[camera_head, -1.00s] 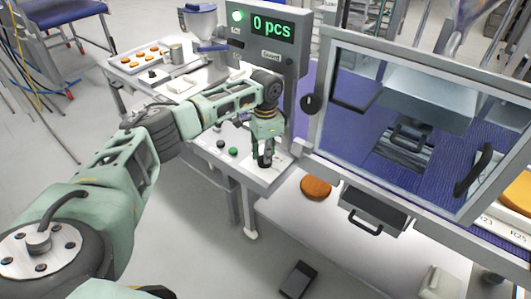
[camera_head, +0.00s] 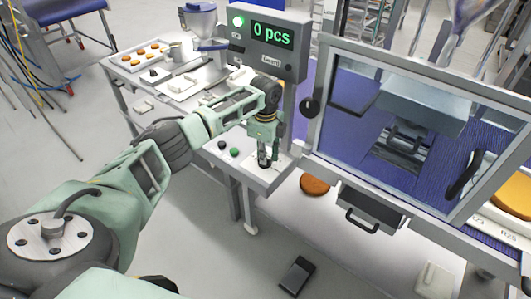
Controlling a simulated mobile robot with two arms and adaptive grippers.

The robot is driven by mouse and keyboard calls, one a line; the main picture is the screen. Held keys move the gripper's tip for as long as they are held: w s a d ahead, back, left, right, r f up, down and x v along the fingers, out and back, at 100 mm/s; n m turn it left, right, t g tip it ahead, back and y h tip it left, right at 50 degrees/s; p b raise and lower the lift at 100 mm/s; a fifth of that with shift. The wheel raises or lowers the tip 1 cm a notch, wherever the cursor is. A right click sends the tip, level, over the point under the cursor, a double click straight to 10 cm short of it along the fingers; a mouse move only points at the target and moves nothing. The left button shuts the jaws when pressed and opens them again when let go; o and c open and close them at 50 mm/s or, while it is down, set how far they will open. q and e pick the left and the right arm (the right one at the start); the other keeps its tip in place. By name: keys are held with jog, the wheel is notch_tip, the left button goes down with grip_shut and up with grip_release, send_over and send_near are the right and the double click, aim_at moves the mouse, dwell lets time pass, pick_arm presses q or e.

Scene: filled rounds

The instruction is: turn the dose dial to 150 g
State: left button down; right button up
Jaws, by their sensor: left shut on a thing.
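My left gripper (camera_head: 265,157) points down at the sloped control panel (camera_head: 250,174) below the display box. It is shut on the dose dial, which is mostly hidden by the fingers; its scale and setting cannot be read from here. A green button (camera_head: 234,153) and a black button (camera_head: 222,144) sit on the panel to the left of the gripper. My right gripper is not in view.
A framed clear guard door (camera_head: 415,130) with a dark handle stands close to the right of the panel. A brown round (camera_head: 314,184) lies on the white surface below. A tray (camera_head: 150,55) of rounds and a hopper (camera_head: 200,20) are behind left.

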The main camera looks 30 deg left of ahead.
pick_arm(q)
jog(key=shift+m, duration=1.2)
jog(key=shift+r, duration=0.1)
jog(key=c, duration=1.7)
grip_release()
notch_tip(320, 180, up, 12)
jog(key=shift+f, duration=0.1)
